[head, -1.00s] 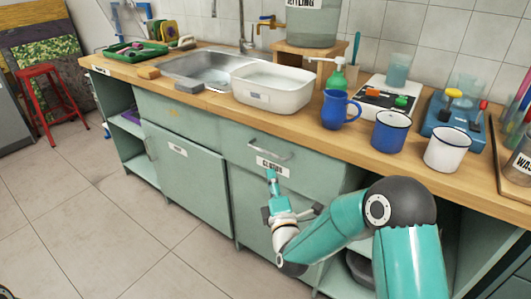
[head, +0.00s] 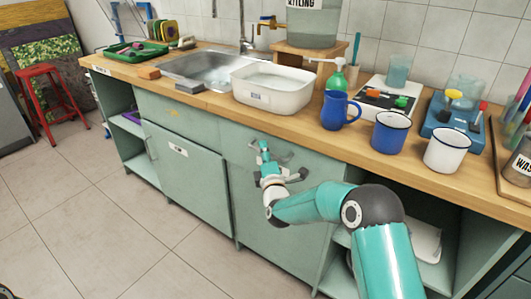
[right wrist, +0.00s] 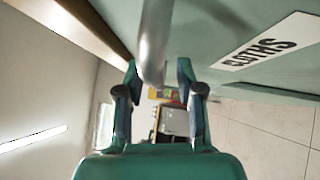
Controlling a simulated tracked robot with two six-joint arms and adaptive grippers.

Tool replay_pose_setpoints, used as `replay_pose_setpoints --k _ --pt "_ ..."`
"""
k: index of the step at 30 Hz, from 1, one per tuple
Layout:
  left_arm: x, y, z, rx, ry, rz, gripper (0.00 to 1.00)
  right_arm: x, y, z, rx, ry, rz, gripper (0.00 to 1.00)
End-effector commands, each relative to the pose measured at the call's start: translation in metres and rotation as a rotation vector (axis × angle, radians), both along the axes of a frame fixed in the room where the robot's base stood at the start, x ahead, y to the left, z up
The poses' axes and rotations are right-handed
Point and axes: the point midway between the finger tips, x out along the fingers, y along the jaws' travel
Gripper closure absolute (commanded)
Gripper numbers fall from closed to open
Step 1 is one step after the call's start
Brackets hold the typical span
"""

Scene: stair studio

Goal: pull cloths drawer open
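The cloths drawer (head: 318,168) is the green front under the worktop, right of the sink, and it looks closed. Its "CLOTHS" label (right wrist: 262,44) shows in the right wrist view; in the head view my right gripper covers it. The metal bar handle (right wrist: 155,40) runs between the two fingers of my right gripper (right wrist: 157,72), near the tips. The fingers stand apart with gaps at the bar, so the gripper is open around it. In the head view my right gripper (head: 263,147) is up against the drawer front and hides much of the handle. My left gripper is not in view.
The wooden worktop (head: 300,122) overhangs the drawer. A white basin (head: 270,97), blue jug (head: 335,110) and two mugs stand near its front edge. A closed cabinet door (head: 185,170) is left of the drawer. The tiled floor in front (head: 90,220) is clear.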

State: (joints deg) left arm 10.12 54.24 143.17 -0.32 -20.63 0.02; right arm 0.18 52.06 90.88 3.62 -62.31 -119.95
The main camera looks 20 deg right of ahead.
Motion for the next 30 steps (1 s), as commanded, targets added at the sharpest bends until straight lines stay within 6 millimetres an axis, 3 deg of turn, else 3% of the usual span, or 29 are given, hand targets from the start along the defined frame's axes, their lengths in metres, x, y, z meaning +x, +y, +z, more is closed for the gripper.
replay_pose_setpoints --k 3,9,19,30 --pt "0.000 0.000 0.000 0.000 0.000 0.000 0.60 0.000 0.000 0.000 0.000 0.000 0.000 0.66" --pt "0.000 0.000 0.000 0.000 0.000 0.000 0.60 0.000 0.000 0.000 0.000 0.000 -0.001 0.99" --pt "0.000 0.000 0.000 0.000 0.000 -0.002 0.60 -0.001 -0.005 -0.001 0.001 0.003 -0.003 1.00" --pt "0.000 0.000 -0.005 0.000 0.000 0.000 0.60 -0.007 0.015 -0.003 0.001 0.004 -0.002 1.00"
